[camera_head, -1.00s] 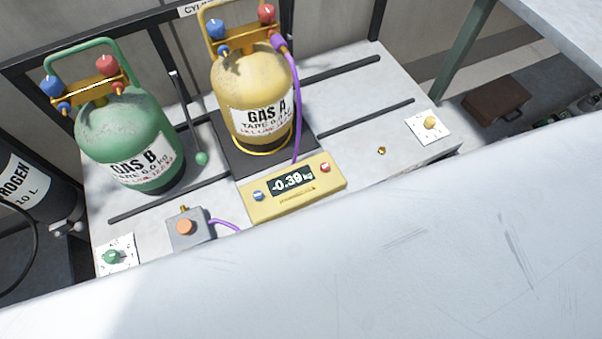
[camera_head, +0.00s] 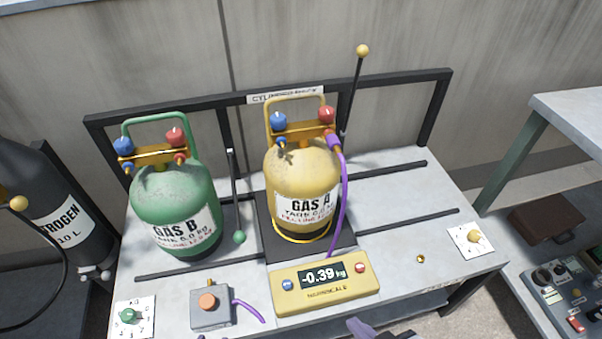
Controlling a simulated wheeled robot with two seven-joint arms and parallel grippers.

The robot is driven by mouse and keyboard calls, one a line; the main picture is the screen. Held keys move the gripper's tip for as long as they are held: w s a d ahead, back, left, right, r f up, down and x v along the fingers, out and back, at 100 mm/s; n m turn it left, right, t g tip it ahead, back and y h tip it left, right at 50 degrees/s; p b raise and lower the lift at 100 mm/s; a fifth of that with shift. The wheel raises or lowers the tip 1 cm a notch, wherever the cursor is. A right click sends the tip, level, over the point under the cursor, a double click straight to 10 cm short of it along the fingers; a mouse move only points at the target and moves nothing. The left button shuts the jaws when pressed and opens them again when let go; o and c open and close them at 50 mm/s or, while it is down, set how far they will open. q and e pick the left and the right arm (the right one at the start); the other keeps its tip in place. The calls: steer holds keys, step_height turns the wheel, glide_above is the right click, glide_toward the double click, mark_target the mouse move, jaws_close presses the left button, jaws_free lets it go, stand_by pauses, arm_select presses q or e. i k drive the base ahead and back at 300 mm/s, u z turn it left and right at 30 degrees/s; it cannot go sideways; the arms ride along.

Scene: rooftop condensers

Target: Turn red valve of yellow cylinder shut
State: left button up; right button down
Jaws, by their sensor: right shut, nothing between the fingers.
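The yellow cylinder (camera_head: 302,172), marked GAS A, stands upright on the black plate of the yellow scale (camera_head: 322,304), which reads -0.39 kg. Its red valve (camera_head: 326,114) sits at the right of the brass manifold, and its blue valve (camera_head: 278,120) at the left. A purple hose (camera_head: 345,190) joins just below the red valve and hangs down the cylinder's right side. My right gripper (camera_head: 364,327) shows only in part at the bottom edge, shut and empty, below the scale and well apart from the red valve. My left gripper is out of view.
A green cylinder (camera_head: 174,205) with its own red and blue valves stands to the left. A grey box with an orange knob (camera_head: 208,301) sits in front. A thin yellow-tipped rod (camera_head: 355,85) rises behind. The bench's right side is mostly clear.

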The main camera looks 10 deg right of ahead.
mark_target(325, 114)
steer(key=u, duration=2.1)
steer(key=k, duration=0.95)
steer(key=z, duration=1.45)
steer(key=i, duration=0.5)
steer(key=u, duration=0.05)
